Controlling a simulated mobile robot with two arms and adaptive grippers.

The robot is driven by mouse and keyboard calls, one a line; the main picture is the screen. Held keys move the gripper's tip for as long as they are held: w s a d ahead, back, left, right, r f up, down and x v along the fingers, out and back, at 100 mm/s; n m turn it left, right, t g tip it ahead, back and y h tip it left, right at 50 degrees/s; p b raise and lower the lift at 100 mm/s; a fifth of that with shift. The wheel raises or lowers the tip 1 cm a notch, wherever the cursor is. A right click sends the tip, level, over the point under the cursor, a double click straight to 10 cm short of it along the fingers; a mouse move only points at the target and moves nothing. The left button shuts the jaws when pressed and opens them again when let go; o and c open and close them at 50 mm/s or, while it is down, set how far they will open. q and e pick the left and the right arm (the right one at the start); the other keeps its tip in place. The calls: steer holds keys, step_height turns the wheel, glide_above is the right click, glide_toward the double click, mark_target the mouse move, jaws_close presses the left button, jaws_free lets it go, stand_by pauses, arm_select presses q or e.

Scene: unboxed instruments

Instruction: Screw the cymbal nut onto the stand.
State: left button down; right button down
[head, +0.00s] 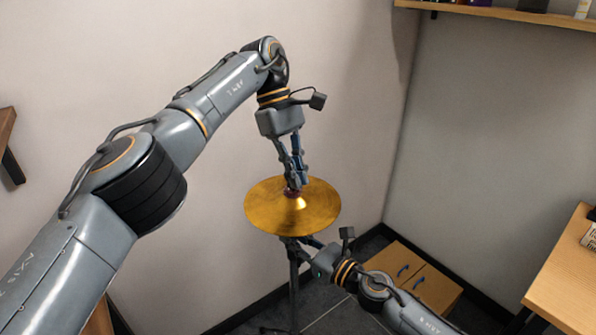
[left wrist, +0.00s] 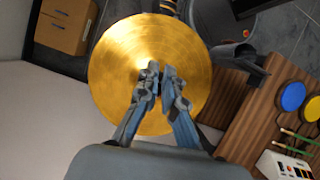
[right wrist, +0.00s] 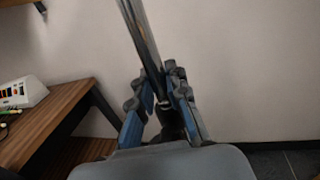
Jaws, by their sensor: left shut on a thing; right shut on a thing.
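The gold cymbal (head: 262,212) sits level on top of the dark stand (head: 294,290); the cymbal fills the middle of the left wrist view (left wrist: 120,50). My left gripper (head: 296,186) points down just above the cymbal's centre, shut on a small dark reddish piece, the cymbal nut (head: 292,194). In the left wrist view its fingers (left wrist: 161,80) hide the nut. My right gripper (head: 293,241) is below the cymbal, shut on the stand. In the right wrist view its fingers (right wrist: 165,95) close around the dark stand (right wrist: 171,125), with the cymbal edge-on above. The threads are hidden.
A wooden cabinet (head: 428,283) with blue handles stands on the floor behind my right arm. A wooden table (head: 570,275) is at the right edge, and a shelf (head: 500,13) is high on the wall. Walls stand close behind the cymbal.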

arm_select(q)
steer(key=shift+w+a, duration=0.1)
steer(key=shift+a, duration=0.35)
steer(key=c, duration=1.5)
jaws_free()
steer(key=shift+a+r, duration=0.1)
steer(key=shift+a, duration=0.05)
steer(key=shift+d+m, duration=0.2)
steer(key=shift+m, duration=0.1)
